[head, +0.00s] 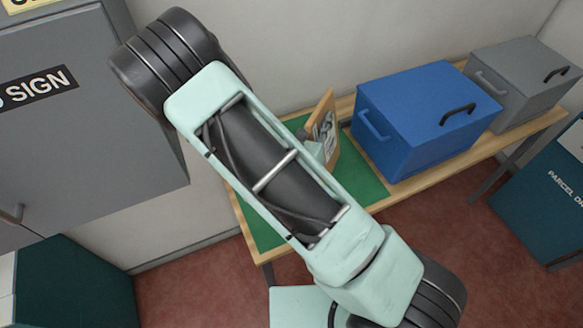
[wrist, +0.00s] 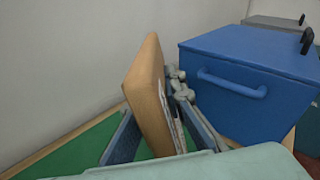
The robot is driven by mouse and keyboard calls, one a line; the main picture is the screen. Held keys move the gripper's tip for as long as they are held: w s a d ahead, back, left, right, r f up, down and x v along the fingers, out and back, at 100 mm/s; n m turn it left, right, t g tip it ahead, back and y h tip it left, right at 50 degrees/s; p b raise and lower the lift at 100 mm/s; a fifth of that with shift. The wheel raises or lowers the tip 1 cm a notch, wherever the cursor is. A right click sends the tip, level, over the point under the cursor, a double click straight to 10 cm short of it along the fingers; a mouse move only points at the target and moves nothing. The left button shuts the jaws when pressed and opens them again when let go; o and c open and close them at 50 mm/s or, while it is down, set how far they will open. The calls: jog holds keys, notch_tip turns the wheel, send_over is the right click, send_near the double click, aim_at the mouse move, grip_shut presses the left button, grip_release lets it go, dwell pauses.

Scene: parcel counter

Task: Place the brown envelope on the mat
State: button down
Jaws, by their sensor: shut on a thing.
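The brown envelope (head: 323,115) stands on edge, slightly tilted, over the green mat (head: 363,184) in the head view. In the wrist view the brown envelope (wrist: 150,92) is upright between the two dark fingers of my gripper (wrist: 160,137), which is shut on it. In the head view my gripper (head: 316,150) is mostly hidden behind my arm. The green mat also shows in the wrist view (wrist: 75,150), under and around the fingers. The envelope's lower edge is hidden, so I cannot tell whether it touches the mat.
A blue box (head: 425,118) with black and blue handles stands on the wooden table (head: 440,165) just right of the mat. A grey box (head: 522,80) stands beyond it. A grey cabinet (head: 90,130) is at the left. A wall is behind the table.

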jog(key=w+a+f+n+g+y+p, duration=0.15)
jog(key=a+f+n, duration=0.25)
jog(key=a+n, duration=0.45)
jog(key=a+f+n+g+y+p, duration=0.1)
jog(key=a+f+n+y, duration=0.15)
jog(key=a+n, duration=0.55)
jog(key=shift+n+t+h, duration=0.25)
jog(key=shift+h, duration=0.05)
jog(key=f+b, duration=0.2)
jog(key=f, duration=0.1)
jog(key=f+b, duration=0.3)
jog(key=f, duration=0.1)
jog(key=d+f+b, duration=0.1)
jog(key=f+b, duration=0.1)
jog(key=f, duration=0.1)
jog(key=shift+s+d+f+b, duration=0.1)
jog(key=shift+s+f+b, duration=0.05)
jog(key=shift+f+b, duration=0.2)
jog(key=shift+r, duration=0.1)
jog(key=c, duration=2.2)
grip_release()
jog(key=shift+o, duration=0.2)
